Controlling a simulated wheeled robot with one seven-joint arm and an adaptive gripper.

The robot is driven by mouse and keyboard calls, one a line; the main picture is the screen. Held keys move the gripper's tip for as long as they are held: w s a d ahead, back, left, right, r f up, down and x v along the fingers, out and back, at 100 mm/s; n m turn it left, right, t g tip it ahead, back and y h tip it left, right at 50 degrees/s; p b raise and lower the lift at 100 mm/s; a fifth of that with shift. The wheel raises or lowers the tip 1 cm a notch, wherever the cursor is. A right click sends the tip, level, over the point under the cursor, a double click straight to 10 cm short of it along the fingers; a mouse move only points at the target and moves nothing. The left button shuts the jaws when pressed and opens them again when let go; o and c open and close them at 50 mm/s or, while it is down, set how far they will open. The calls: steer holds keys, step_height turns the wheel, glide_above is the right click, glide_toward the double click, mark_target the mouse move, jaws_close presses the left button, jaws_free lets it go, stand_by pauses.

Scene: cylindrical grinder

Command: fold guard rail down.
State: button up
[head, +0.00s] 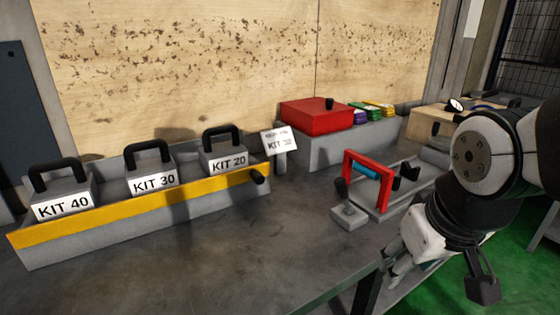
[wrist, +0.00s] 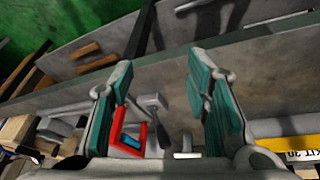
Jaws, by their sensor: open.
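A yellow guard rail (head: 130,208) runs along the front of the grey kit tray (head: 120,233), in front of the kit blocks. A black knob (head: 258,175) sticks out at its right end. Part of the yellow rail shows at the right edge of the wrist view (wrist: 285,154). My gripper (head: 392,268) is at the right in the head view, low by the table's front edge and well apart from the rail. In the wrist view its teal-padded fingers (wrist: 163,85) are spread, with nothing between the pads. My arm partly hides the gripper in the head view.
Kit blocks 40 (head: 62,200), 30 (head: 152,178) and 20 (head: 227,158) stand in the tray. A red-framed fixture (head: 368,158) stands between the tray and my arm. A red box (head: 315,117) is behind. The table's middle front (head: 210,265) is clear.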

steer(key=w+a+r+n+t+p, duration=0.1)
steer(key=w+a+n+t+p, duration=0.15)
steer(key=w, duration=0.45)
steer(key=n+t+y+p, duration=0.4)
steer(key=t+y+p, duration=0.2)
steer(key=p, duration=0.4)
glide_toward(260, 179)
steer(key=shift+g, duration=0.25)
steer(key=x, duration=0.7)
steer(key=b+x, duration=0.1)
steer(key=x, duration=0.2)
steer(key=shift+w+r, duration=0.25)
jaws_close()
